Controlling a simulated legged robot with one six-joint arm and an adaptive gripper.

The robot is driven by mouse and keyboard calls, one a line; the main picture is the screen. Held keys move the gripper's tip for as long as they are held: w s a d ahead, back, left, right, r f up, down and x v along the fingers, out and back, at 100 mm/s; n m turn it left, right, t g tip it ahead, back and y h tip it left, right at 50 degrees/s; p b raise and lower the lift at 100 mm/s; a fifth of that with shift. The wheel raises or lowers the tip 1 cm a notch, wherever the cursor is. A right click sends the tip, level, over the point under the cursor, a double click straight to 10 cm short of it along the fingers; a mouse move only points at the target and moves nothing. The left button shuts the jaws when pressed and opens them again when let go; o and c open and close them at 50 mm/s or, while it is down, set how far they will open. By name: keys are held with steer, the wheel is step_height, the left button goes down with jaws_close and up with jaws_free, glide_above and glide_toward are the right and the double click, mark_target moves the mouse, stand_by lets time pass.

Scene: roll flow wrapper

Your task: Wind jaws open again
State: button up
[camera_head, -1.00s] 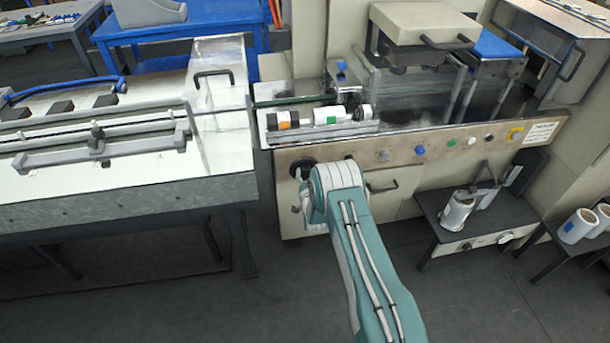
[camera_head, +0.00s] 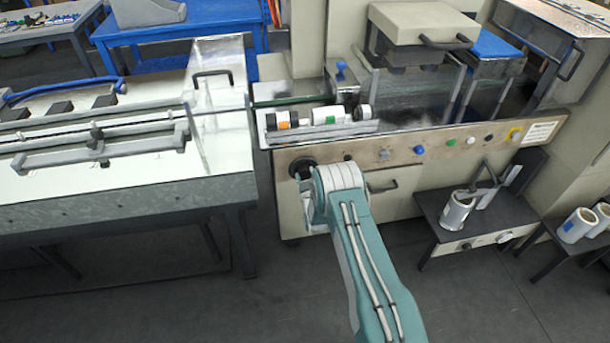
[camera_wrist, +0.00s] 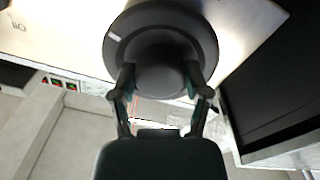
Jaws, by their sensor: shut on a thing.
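A round black handwheel (camera_head: 302,168) sits at the left end of the machine's front panel in the head view, partly hidden by my arm. In the wrist view the handwheel (camera_wrist: 118,42) fills the top middle, with a pale mark on its upper left rim and a raised hub facing me. My gripper (camera_wrist: 162,82) has one finger on each side of the hub and is shut on it. In the head view my fingers are hidden behind the teal and white arm. The jaws named in the task cannot be made out for certain.
The panel carries a row of buttons, a blue one (camera_head: 420,150) among them, right of the handwheel. Rolls (camera_head: 328,115) lie on the ledge above. A low stand (camera_head: 440,215) with a white roll is at right. Dark floor in front is free.

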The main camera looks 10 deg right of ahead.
steer(key=n, duration=0.6)
steer(key=shift+w+r+y, duration=0.1)
steer(key=shift+y, duration=0.3)
steer(key=n, duration=0.5)
steer(key=shift+a+n, duration=0.1)
steer(key=shift+n, duration=0.2)
steer(key=n, duration=0.5)
steer(key=shift+n+y, duration=0.3)
steer(key=n, duration=0.5)
steer(key=shift+n, duration=0.4)
steer(key=o, duration=1.1)
steer(key=shift+o, duration=0.2)
steer(key=shift+s, duration=0.3)
steer(key=s, duration=1.1)
steer(key=shift+s+d+f, duration=0.2)
steer(key=shift+d, duration=0.05)
